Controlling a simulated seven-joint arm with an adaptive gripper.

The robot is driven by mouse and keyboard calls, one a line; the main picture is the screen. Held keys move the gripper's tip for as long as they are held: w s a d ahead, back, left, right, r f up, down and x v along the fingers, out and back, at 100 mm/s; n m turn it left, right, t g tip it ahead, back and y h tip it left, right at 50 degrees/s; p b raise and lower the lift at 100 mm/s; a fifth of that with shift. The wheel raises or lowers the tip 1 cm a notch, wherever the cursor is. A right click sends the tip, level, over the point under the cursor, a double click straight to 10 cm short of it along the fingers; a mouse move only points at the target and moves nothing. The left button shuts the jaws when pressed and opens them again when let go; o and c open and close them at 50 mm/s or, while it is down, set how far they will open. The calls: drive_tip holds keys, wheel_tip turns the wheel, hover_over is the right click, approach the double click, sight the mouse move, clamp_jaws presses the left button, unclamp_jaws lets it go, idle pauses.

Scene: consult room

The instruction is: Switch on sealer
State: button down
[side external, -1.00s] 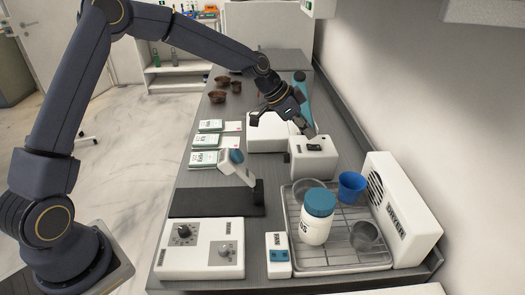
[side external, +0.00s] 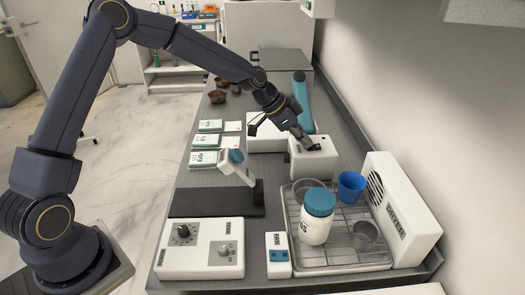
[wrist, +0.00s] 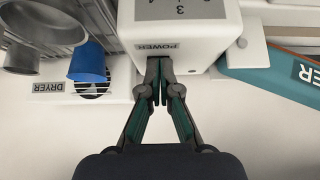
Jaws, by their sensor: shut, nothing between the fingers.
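A small white box (side external: 308,166) stands on the counter right of centre. It also shows in the wrist view (wrist: 205,45), with a "POWER" label near its edge. My gripper (side external: 312,147) is shut and empty, its fingertips at the top of the box. In the wrist view the closed fingertips (wrist: 160,88) are beside the "POWER" label. Touch cannot be told. The dark switch on the box top is hidden by my fingers. A teal bar (side external: 302,98) rises behind the box; in the wrist view a teal-edged part (wrist: 268,78) carries a label ending in "ER".
A white dryer (side external: 402,212) stands at right. A white knob panel (side external: 200,250) and a small switch box (side external: 278,258) are at the front.

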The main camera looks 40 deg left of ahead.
sight(301, 148)
drive_tip(key=shift+r, duration=0.15)
drive_tip(key=shift+r, duration=0.65)
drive_tip(key=shift+r, duration=0.5)
drive_tip(key=r, duration=0.3)
drive_tip(key=shift+s+a+r, duration=0.1)
drive_tip(key=shift+a, duration=0.1)
drive_tip(key=s+a+r, duration=0.5)
drive_tip(key=r, duration=0.1)
drive_tip(key=shift+s+a, duration=0.25)
drive_tip(key=shift+s, duration=0.1)
